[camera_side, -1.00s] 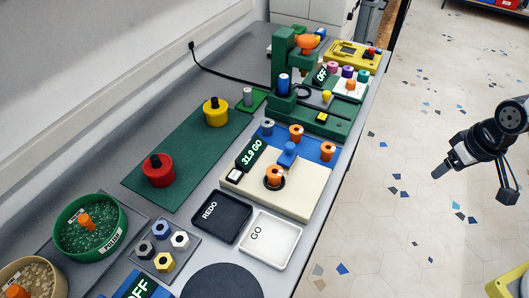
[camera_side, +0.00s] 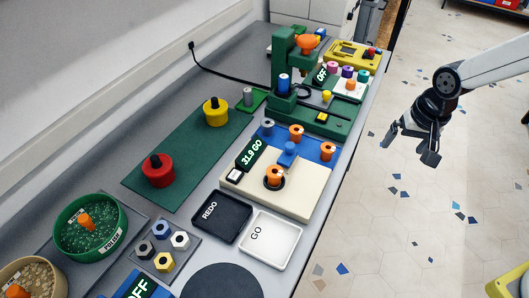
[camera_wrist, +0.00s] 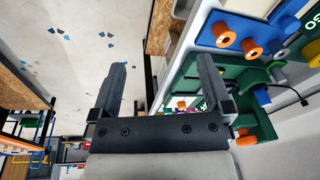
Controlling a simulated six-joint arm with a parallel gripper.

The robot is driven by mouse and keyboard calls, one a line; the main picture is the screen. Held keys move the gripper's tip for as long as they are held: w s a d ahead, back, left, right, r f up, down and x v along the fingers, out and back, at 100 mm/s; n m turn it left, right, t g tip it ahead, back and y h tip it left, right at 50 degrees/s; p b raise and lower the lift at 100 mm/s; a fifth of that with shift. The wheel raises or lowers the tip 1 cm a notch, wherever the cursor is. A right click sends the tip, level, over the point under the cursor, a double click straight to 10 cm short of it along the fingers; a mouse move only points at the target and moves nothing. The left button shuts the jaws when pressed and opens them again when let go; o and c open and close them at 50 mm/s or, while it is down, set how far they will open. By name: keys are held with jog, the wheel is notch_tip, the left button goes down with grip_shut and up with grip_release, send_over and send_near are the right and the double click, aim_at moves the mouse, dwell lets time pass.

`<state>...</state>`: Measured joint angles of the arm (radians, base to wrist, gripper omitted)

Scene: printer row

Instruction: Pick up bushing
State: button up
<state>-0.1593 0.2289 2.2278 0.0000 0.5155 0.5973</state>
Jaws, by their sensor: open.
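An orange bushing (camera_side: 273,176) sits on the dark round seat of the cream gauge block (camera_side: 300,205), whose display (camera_side: 252,152) reads "31.9 GO". More orange bushings stand on the blue strip behind it, one in the middle (camera_side: 296,132) and one at the right (camera_side: 327,151). Two orange bushings also show at the upper right of the wrist view, one (camera_wrist: 222,35) left of the other (camera_wrist: 251,48). My gripper (camera_side: 408,147) is open and empty, in the air right of the bench, well away from the bushings. Its spread fingers (camera_wrist: 162,75) show in the wrist view.
A black REDO tray (camera_side: 222,216) and a white GO tray (camera_side: 270,240) lie in front of the gauge. A green press (camera_side: 284,62) stands behind it. Red (camera_side: 158,172) and yellow (camera_side: 216,114) knobbed weights stand left. Open floor lies right of the bench.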

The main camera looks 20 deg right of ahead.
jog(key=w+a+f+m+g, duration=0.1)
jog(key=w+a+m, duration=0.65)
jog(key=a, duration=0.45)
jog(key=m+g, duration=0.1)
jog(key=m, duration=0.5)
send_over(275, 171)
notch_tip(275, 171, down, 3)
jog(key=shift+f, duration=1.4)
jog(key=shift+f, duration=2.6)
jog(key=c, duration=1.3)
jog(key=shift+r, duration=0.15)
